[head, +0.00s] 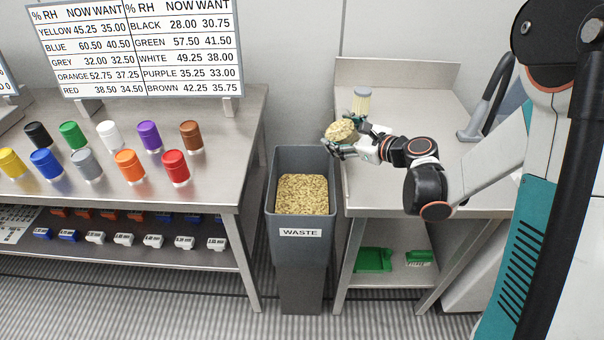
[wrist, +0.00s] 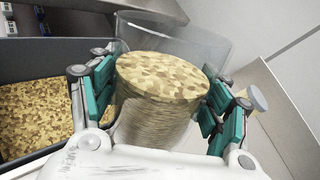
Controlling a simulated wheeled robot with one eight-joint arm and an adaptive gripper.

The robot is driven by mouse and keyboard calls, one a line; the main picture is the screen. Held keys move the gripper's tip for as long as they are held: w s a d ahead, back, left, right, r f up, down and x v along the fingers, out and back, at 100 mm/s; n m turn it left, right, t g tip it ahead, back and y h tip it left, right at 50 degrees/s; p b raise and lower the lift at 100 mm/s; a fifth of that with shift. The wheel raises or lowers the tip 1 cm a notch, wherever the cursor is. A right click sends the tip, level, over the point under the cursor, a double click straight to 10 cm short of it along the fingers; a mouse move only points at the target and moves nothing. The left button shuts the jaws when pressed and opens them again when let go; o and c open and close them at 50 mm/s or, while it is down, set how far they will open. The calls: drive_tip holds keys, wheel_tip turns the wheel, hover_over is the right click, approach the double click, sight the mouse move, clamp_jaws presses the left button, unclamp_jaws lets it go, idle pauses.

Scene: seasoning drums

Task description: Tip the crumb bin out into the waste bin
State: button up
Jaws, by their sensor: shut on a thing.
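My gripper (head: 346,138) is shut on the crumb bin (head: 341,131), a clear round container with tan crumbs (wrist: 165,75) inside. In the wrist view, the teal finger pads (wrist: 160,100) grip the bin from both sides, and its clear wall (wrist: 185,38) extends beyond the crumbs. The bin is held in the air beside the upper right rim of the grey waste bin (head: 299,248), over the counter's left edge. It looks tilted; the exact angle is hard to tell. The waste bin holds a broad layer of tan crumbs, also visible in the wrist view (wrist: 35,115).
The left table (head: 225,110) carries several coloured drums and a humidity board (head: 135,45). Green items (head: 374,260) lie on the right lower shelf.

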sight(330, 134)
drive_tip(key=shift+s+a+r+n+h, duration=0.1)
drive_tip(key=shift+a+r+n+h, duration=0.4)
drive_tip(key=shift+a+h, duration=0.15)
idle(0.5)
drive_tip(key=shift+a+f+n+g+h, duration=0.2)
drive_tip(key=shift+n+g+h, duration=0.1)
drive_tip(key=shift+n+h, duration=0.2)
idle(0.6)
drive_tip(key=shift+r+n+h+p, duration=0.55)
drive_tip(key=shift+h+p, duration=0.1)
drive_tip(key=shift+p, duration=0.1)
idle(0.4)
drive_tip(key=shift+a+f+n+h+p, duration=0.15)
drive_tip(key=shift+f+n+h+p, duration=0.35)
drive_tip(key=shift+n+h+p, duration=0.4)
idle(2.0)
drive_tip(key=shift+a+f+h+b, duration=0.2)
drive_tip(key=shift+a+h+b, duration=0.1)
drive_tip(key=shift+a+h, duration=0.3)
idle(1.1)
